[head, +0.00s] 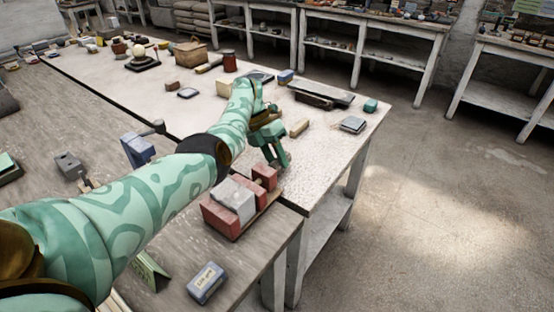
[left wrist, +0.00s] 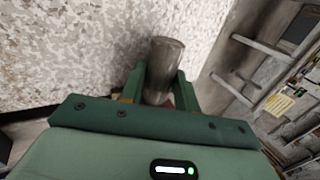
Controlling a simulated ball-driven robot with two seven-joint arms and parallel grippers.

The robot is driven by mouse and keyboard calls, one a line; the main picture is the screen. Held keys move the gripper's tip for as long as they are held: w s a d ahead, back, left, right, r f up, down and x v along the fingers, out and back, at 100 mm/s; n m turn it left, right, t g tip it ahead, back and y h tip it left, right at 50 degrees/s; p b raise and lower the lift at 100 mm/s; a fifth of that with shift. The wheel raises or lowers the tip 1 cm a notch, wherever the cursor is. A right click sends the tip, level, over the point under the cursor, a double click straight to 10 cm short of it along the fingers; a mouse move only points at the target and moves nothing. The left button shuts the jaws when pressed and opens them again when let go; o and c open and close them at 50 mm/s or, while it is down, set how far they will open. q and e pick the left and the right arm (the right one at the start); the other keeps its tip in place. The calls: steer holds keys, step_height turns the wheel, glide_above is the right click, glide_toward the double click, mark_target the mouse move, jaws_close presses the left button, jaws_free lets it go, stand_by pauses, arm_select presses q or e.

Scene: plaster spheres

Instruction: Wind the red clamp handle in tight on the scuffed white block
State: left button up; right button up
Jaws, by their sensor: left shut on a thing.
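The red clamp (head: 221,220) lies on the near bench, close to its right end. The scuffed white block (head: 233,196) sits between its red jaws; I cannot tell whether both jaws press on it. My left gripper (head: 275,158) is at the clamp's far end, past the far red jaw (head: 265,176). In the left wrist view my left gripper (left wrist: 160,88) is shut on the clamp handle, which shows as a grey-brown metal bar (left wrist: 164,62) between the fingers. In the head view the gripper hides the handle. My right gripper is out of view.
A grey labelled box (head: 206,283) lies near the bench's front edge. A blue vise-like tool (head: 138,148) stands left of my arm. A tan block (head: 299,128) and a dark flat tool (head: 322,96) lie on the pale table beyond. Open floor lies to the right.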

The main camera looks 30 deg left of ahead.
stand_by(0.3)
arm_select(q)
steer(key=o, duration=1)
steer(key=shift+c, duration=0.2)
steer(key=b+v, duration=0.5)
steer(key=v, duration=1.1)
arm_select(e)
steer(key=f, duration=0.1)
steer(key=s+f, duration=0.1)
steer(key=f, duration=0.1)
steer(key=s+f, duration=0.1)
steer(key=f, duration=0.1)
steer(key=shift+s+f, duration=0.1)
arm_select(q)
steer(key=shift+a, duration=0.1)
